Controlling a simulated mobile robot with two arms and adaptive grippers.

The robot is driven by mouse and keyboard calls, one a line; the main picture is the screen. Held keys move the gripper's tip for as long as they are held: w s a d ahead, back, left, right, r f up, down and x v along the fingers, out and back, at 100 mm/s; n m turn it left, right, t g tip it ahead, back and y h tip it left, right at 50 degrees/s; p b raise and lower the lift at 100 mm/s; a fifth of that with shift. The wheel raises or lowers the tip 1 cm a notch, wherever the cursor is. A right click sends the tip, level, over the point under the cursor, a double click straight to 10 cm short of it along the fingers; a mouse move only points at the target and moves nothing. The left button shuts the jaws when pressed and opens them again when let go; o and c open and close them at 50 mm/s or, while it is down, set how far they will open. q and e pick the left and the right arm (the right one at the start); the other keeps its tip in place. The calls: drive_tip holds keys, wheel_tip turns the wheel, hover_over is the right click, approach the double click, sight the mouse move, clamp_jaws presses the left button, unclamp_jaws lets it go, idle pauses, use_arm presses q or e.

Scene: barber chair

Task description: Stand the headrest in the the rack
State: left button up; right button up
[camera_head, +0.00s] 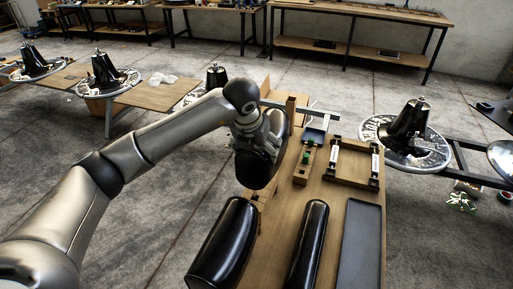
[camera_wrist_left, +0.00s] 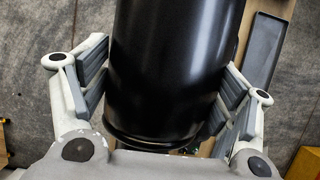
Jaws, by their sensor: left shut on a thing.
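The headrest (camera_head: 258,168) is a glossy black, rounded cushion. My left gripper (camera_head: 262,138) is shut on it, above the left edge of the wooden table. In the left wrist view the headrest (camera_wrist_left: 172,65) fills the space between the two padded fingers. A light wooden piece (camera_head: 254,198), perhaps the rack, shows partly just below the headrest. The headrest hides part of it, and I cannot tell whether they touch. My right gripper is in neither view.
Two black padded cushions, a wide one (camera_head: 224,243) and a narrow one (camera_head: 309,245), lie at the table's near end beside a grey tray (camera_head: 361,240). A wooden frame (camera_head: 352,143) and a block with green parts (camera_head: 305,162) stand farther back. A black chair base (camera_head: 405,130) is right.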

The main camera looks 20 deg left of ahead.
sight(250, 158)
use_arm(q)
drive_tip(key=shift+w+f+b, duration=0.1)
drive_tip(key=shift+f+b, duration=4.45)
drive_tip(key=shift+f, duration=0.5)
drive_tip(key=o, duration=2)
drive_tip(key=shift+s+f, duration=0.2)
drive_tip(key=shift+f, duration=0.05)
drive_tip(key=shift+r, duration=0.1)
drive_tip(key=v, duration=1.2)
drive_tip(key=shift+r, duration=0.15)
